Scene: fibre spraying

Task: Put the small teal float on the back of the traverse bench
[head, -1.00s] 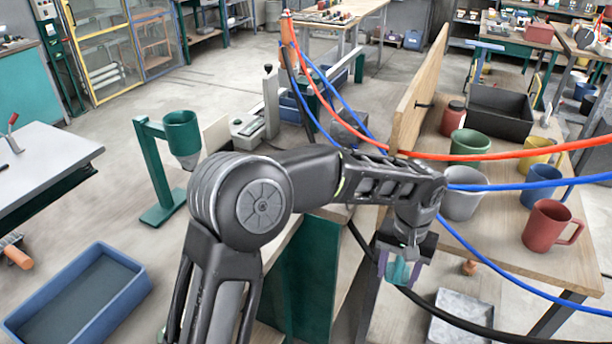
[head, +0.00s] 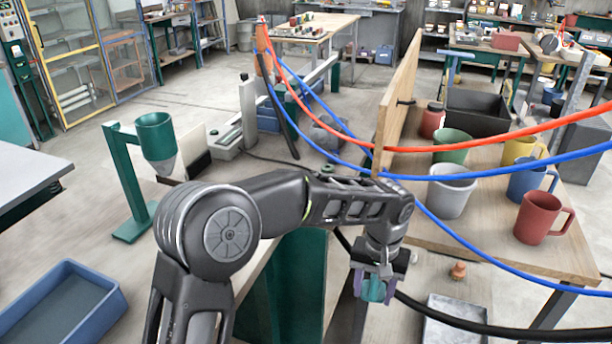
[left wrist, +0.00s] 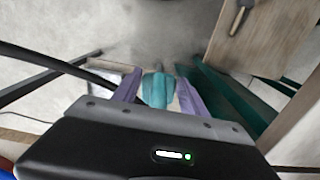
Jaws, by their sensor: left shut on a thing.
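My left gripper (head: 374,289) is shut on the small teal float (head: 376,287), held in the air left of the wooden table with the mugs. The left wrist view shows the teal float (left wrist: 155,90) between the two purple fingers (left wrist: 157,91). Below my left arm in the head view is a bench with a dark green side panel (head: 293,285) and a light wooden edge; my arm hides most of its top. I cannot tell for sure that it is the traverse bench. My right gripper is not in view.
Red and blue hoses (head: 440,148) cross in front of the table. A grey cup (head: 450,192) and a red mug (head: 538,219) stand on it. A black cable (head: 470,324) passes near the gripper. A green funnel stand (head: 125,180) and a blue tray (head: 60,305) are left.

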